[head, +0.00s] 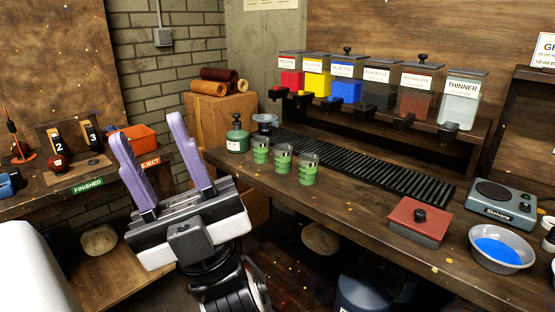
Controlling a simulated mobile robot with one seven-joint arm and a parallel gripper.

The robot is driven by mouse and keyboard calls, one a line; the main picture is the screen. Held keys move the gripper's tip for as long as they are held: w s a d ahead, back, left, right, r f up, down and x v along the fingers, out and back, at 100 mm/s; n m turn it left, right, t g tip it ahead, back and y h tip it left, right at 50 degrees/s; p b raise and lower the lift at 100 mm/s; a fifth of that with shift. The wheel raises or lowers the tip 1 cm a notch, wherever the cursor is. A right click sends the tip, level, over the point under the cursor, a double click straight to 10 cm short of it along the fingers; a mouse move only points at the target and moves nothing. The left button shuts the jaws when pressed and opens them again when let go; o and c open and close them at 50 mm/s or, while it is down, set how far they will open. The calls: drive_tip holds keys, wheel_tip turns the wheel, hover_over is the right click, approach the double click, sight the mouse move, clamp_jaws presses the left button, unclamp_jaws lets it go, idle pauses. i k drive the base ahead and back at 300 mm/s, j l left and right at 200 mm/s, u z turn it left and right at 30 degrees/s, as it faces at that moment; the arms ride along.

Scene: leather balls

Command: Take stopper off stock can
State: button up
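A squat dark green can (237,141) with a pale label stands at the left end of the workbench; I take it as the stock can, though I cannot read its label. A small dark knob-like stopper (237,120) sits on its top. My gripper (145,127) has two purple fingers spread apart with nothing between them. It appears in front of and to the left of the can, pointing up in the picture, and is not touching it.
Several green-banded cups (283,158) stand right of the can, and a grey metal vessel (266,121) is just behind it. A black slatted rack (370,167) runs along the bench (345,205). A red lidded box (418,222) and blue-filled bowl (500,249) sit at right.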

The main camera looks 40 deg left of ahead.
sight(237, 116)
drive_tip(key=u, duration=1.4)
drive_tip(key=i+j+z, duration=0.45)
drive_tip(key=i+j, duration=0.15)
drive_tip(key=i+j+z, duration=0.2)
drive_tip(key=j, duration=0.25)
drive_tip(key=i+j+z, duration=0.2)
drive_tip(key=j, duration=0.2)
drive_tip(key=i, duration=0.95)
